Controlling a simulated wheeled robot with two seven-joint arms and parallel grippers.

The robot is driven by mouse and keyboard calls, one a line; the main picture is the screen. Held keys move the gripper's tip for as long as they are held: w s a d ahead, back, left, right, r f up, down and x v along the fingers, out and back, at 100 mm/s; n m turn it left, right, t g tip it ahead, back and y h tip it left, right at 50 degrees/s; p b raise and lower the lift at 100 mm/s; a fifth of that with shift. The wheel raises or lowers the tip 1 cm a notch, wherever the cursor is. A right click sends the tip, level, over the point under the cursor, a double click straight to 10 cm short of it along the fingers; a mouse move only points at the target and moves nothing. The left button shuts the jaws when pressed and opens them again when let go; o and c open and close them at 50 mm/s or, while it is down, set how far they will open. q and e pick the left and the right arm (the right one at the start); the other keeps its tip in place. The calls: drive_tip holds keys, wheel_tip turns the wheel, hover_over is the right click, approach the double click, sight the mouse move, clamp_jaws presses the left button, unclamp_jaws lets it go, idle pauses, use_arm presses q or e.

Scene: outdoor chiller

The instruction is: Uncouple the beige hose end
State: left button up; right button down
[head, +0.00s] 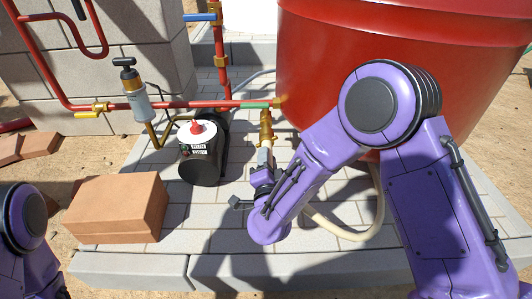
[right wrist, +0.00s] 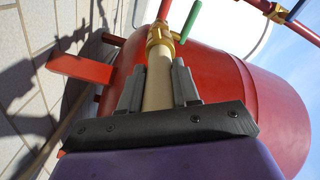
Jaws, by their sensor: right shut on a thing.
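The beige hose end (right wrist: 158,80) runs between the two grey fingers of my right gripper (right wrist: 158,88) in the right wrist view. The gripper is shut on it. Just beyond the fingers, the hose end meets a brass coupling (right wrist: 160,40) under a green-handled valve (right wrist: 188,20). In the head view, the brass coupling (head: 266,125) hangs below the red pipe, with my right gripper (head: 264,168) just beneath it. The beige hose (head: 350,234) curves along the paving behind my right arm, which hides part of it. My left arm shows at the lower left; its gripper is out of view.
A large red tank (head: 400,30) stands close behind my right arm. A black pump (head: 202,160) with a white top is left of the coupling. Red pipes (head: 190,104) cross above it. Terracotta blocks (head: 118,205) lie on the paved slab (head: 225,232), which is mostly clear in front.

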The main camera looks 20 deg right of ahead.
drive_tip(key=shift+s, duration=0.15)
idle(0.7)
drive_tip(key=p+v, duration=0.1)
drive_tip(key=v, duration=0.5)
drive_tip(key=shift+p, duration=0.3)
drive_tip(key=c, duration=1.7)
unclamp_jaws()
clamp_jaws()
drive_tip(key=shift+r, duration=0.1)
